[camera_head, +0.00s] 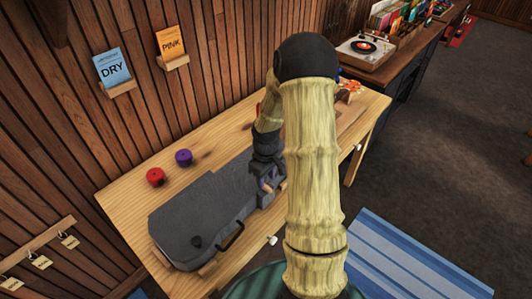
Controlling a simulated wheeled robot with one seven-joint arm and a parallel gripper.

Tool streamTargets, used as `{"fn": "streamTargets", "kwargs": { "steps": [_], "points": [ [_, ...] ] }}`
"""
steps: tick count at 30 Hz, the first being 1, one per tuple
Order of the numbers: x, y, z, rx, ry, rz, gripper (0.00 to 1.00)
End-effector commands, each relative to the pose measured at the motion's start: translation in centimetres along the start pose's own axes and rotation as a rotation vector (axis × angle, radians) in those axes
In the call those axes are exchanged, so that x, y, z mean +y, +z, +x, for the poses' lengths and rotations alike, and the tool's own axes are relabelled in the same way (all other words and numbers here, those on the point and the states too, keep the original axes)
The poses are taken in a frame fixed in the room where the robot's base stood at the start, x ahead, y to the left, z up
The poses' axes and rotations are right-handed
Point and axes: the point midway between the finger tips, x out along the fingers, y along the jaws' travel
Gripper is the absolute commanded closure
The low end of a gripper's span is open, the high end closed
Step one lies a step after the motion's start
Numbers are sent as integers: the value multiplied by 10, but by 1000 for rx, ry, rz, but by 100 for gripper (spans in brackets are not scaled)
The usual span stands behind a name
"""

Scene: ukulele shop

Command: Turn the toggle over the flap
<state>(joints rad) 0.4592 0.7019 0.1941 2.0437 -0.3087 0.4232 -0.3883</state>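A dark grey instrument case (205,212) lies closed on the wooden bench. A black handle (232,237) is on its near right side. A small dark round knob (196,242) sits on the case's wide end; I cannot tell whether it is the toggle. No flap can be made out clearly. My gripper (267,188) is low over the narrower right end of the case. A small tan piece shows beside its fingers, too small to identify. Whether the gripper touches the case is unclear. My arm hides the bench to the right of it.
On the bench (133,195), a red spool (155,177) and a purple spool (183,157) stand behind the case. Wall ledges hold a blue DRY card (113,68) and an orange PINK card (170,42). A record player (366,50) stands farther back. A blue rug (405,265) lies right.

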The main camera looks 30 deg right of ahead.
Motion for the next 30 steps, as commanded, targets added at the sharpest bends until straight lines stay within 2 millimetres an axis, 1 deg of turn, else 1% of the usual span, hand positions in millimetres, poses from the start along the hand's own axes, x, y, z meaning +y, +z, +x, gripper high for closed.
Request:
{"fn": "streamTargets", "kwargs": {
  "steps": [1, 6, 15, 18, 21, 23, 30],
  "points": [
    [1, -1, -10, 5, 4, 3, 62],
    [1, -1, -44, 5, 4, 2, 62],
    [1, -1, -104, 5, 4, 1, 62],
    [1, -1, -121, 4, 4, 1, 62],
    [1, -1, -132, 3, 2, 1, 62],
    [0, 0, -136, 2, 1, 0, 62],
    [0, 0, -138, 1, 0, 0, 62]
  ]
}}
